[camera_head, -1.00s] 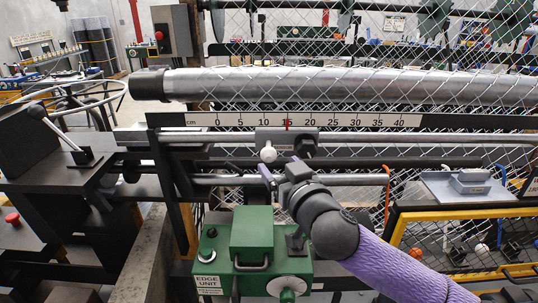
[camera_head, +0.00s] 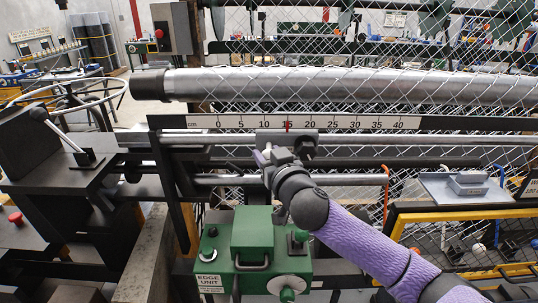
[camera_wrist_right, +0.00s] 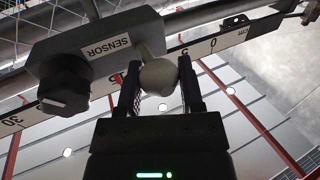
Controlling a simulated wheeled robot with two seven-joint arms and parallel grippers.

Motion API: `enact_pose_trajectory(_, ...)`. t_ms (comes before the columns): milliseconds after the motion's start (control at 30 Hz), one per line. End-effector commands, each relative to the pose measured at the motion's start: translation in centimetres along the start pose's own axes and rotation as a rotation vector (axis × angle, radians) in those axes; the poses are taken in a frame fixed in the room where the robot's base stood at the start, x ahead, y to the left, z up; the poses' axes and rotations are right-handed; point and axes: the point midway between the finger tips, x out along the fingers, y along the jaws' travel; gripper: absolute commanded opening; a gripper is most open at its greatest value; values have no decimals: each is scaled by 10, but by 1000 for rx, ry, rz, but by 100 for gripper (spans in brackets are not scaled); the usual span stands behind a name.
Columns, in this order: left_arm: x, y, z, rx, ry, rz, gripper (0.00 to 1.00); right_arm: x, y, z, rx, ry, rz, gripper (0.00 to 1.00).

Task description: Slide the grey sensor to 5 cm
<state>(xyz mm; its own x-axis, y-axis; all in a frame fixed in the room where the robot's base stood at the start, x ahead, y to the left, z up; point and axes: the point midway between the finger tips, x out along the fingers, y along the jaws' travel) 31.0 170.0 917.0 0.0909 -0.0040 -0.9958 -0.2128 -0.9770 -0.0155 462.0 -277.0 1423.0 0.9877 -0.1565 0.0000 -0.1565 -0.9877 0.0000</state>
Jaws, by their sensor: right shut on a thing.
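The grey sensor (camera_head: 300,137) sits on the rail below the cm scale (camera_head: 350,122), with its red pointer (camera_head: 287,127) near the 15 mark. In the right wrist view, the SENSOR label (camera_wrist_right: 110,48) shows on its body, with a black knob (camera_wrist_right: 62,92) at left and a pale ball handle (camera_wrist_right: 159,77) beside it. My right gripper (camera_head: 266,157) is at the sensor's lower front and covers the ball in the head view. In the right wrist view its two fingers (camera_wrist_right: 160,92) flank the ball, shut on it. My left gripper is not in view.
A green edge unit (camera_head: 265,240) stands below my right gripper. The rail (camera_head: 400,139) continues right, and a black bracket (camera_head: 170,165) stands left of the scale's zero.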

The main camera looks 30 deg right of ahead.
Motion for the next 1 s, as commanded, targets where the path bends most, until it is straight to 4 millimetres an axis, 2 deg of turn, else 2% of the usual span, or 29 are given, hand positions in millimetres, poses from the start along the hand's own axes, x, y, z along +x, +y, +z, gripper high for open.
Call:
enact_pose_trajectory(400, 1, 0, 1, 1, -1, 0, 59, 2, -4, 1, 3, 0, 1, 0)
enact_pose_trajectory(467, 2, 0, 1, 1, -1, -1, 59, 6, -13, 1, 7, 3, 2, 0)
enact_pose_trajectory(700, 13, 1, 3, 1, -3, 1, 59, 29, -69, 3, 11, 2, -2, 0)
enact_pose_trajectory(800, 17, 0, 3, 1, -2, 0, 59, 35, -84, 3, 6, 1, -3, 0)
enact_pose_trajectory(1000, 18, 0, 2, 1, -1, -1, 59, 38, -94, 1, 0, -3, -3, 0)
